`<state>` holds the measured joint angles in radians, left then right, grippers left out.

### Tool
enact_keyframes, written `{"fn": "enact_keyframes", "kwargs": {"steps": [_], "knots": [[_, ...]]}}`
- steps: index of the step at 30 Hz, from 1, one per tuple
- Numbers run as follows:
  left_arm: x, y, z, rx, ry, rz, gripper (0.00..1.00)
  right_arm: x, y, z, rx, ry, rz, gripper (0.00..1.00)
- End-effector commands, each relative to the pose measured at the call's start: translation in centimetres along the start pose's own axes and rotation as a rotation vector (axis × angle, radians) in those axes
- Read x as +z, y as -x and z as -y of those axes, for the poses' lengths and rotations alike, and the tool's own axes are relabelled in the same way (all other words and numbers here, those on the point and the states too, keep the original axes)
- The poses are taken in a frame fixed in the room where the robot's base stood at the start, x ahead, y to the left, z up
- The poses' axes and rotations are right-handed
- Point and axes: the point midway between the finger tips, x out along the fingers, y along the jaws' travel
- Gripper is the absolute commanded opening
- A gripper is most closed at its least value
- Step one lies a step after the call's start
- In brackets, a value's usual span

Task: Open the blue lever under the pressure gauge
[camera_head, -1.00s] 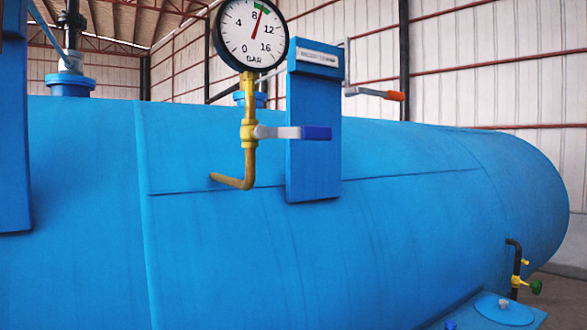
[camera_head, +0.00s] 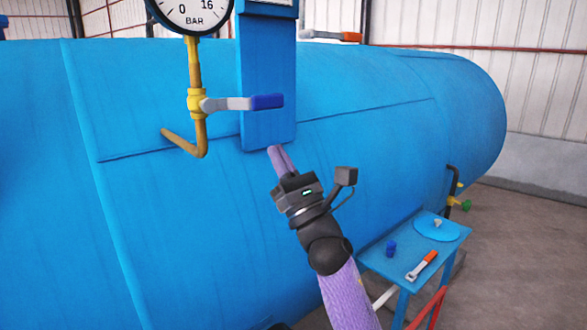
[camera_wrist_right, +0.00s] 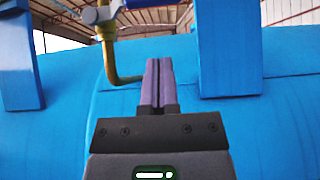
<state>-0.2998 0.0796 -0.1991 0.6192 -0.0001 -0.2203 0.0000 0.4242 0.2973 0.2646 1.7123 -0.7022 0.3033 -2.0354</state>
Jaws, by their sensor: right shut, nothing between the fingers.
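The blue lever (camera_head: 266,101) has a grey shank and a blue grip. It points right, level, from the yellow brass valve (camera_head: 197,103) under the pressure gauge (camera_head: 192,8), whose top is cut off. My right gripper (camera_head: 278,150) is shut and empty, with its purple fingers pointing up, below and a little right of the lever's grip and apart from it. In the right wrist view, the closed fingers (camera_wrist_right: 158,65) stand in the middle, and the valve and pipe (camera_wrist_right: 108,50) show up and left of them. My left gripper is not in view.
The large blue tank (camera_head: 350,130) fills the scene behind. A blue post (camera_head: 268,60) stands behind the lever's grip. An orange-handled lever (camera_head: 335,36) is up and right. A small blue table (camera_head: 408,262) with an orange-handled tool (camera_head: 423,265) is at lower right.

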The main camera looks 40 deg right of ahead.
Motion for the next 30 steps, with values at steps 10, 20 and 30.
{"fn": "enact_keyframes", "kwargs": {"steps": [10,20,30], "knots": [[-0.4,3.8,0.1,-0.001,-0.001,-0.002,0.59,2.7,-4.2,0.0,0.000,-0.001,-0.002,0.00],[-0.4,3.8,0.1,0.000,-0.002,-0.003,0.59,2.7,-4.2,0.0,0.000,-0.002,-0.002,0.00],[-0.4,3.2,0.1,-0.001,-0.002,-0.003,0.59,3.0,-4.5,0.2,0.035,0.034,-0.002,0.00]]}}
